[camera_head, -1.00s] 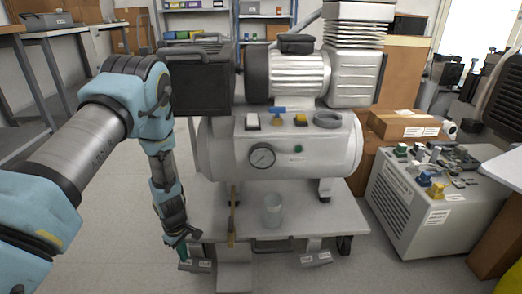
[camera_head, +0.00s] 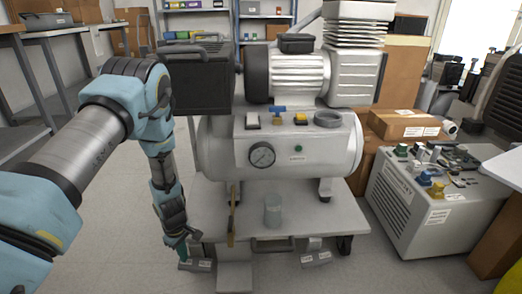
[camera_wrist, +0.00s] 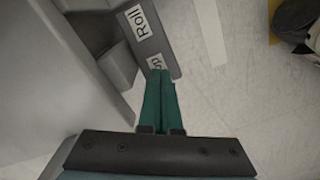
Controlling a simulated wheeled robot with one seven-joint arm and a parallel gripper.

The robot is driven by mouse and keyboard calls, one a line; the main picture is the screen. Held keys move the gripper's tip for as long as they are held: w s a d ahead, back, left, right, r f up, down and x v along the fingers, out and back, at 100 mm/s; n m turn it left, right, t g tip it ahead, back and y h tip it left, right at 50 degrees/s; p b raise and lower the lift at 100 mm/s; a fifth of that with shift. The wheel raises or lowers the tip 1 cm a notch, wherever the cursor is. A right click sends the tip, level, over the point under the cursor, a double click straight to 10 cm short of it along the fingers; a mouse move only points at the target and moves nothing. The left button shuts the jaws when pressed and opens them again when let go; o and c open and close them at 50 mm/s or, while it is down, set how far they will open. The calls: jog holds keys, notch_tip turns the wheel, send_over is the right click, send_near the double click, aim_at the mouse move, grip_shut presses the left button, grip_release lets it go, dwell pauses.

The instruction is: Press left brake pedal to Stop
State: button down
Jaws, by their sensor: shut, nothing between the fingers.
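The left brake pedal (camera_head: 200,265) is a grey piece low at the front left of the compressor cart. In the wrist view the pedal (camera_wrist: 152,38) carries a white label reading "Roll" and a second label partly covered by my fingers, with only its last letter or so showing. My gripper (camera_head: 184,256) points down at the pedal's left end. In the wrist view the green fingers of my gripper (camera_wrist: 160,74) are together and empty, with their tips over the partly hidden label. I cannot tell whether they touch the pedal.
The compressor cart (camera_head: 330,220) bears a tank with a gauge and a glass (camera_head: 272,210). A second pedal (camera_head: 316,258) is at the front right. A wooden stick (camera_head: 232,215) stands at the cart's front edge. Floor is clear to the left.

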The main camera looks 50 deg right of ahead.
jog(key=shift+f+b, duration=0.5)
jog(key=shift+f, duration=0.45)
dwell(0.4)
jog(key=shift+r+p, duration=3)
jog(key=shift+r, duration=0.55)
jog(key=shift+w+r, duration=0.1)
